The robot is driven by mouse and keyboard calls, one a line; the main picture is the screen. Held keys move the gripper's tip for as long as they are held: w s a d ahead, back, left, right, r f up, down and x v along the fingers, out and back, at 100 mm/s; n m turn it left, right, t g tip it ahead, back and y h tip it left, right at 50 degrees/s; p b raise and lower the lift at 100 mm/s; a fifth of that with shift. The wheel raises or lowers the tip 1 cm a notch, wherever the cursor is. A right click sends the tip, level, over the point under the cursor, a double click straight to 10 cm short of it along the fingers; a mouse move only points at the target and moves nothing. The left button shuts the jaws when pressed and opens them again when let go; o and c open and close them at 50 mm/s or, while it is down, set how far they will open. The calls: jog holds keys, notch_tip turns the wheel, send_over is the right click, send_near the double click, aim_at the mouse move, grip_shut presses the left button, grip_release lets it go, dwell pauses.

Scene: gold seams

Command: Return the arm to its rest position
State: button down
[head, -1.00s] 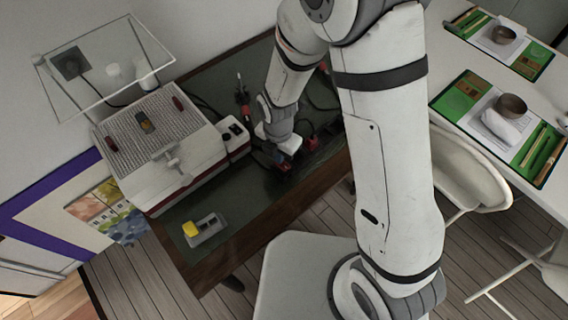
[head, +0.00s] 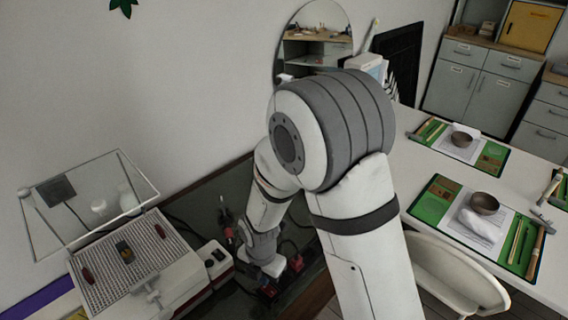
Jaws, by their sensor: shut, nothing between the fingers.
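My white and grey arm fills the middle of the head view and reaches down over the dark green bench top (head: 228,303). My gripper (head: 268,290) is at the arm's lower end, small and dark, low over the bench or close to it. Its fingers are hard to make out against the dark tools there, but it appears shut and holds nothing that I can see. I cannot tell whether it touches the bench.
A white machine (head: 135,270) with a ribbed top and raised clear cover (head: 90,205) stands left of my gripper. Dark and red tools (head: 228,222) lie behind it. At right, a white table (head: 420,193) bears green mats with bowls; a white chair (head: 450,270) stands beside it.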

jog(key=w+d+r+m+t, duration=0.1)
jog(key=d+r+m, duration=1.1)
jog(key=r+m, duration=0.25)
jog(key=s+d+r+m+t, duration=0.2)
jog(key=s+d+r+m, duration=0.6)
jog(key=m, duration=0.8)
jog(key=shift+s+d+r, duration=0.35)
jog(key=shift+d+r, duration=0.9)
jog(key=shift+d, duration=0.55)
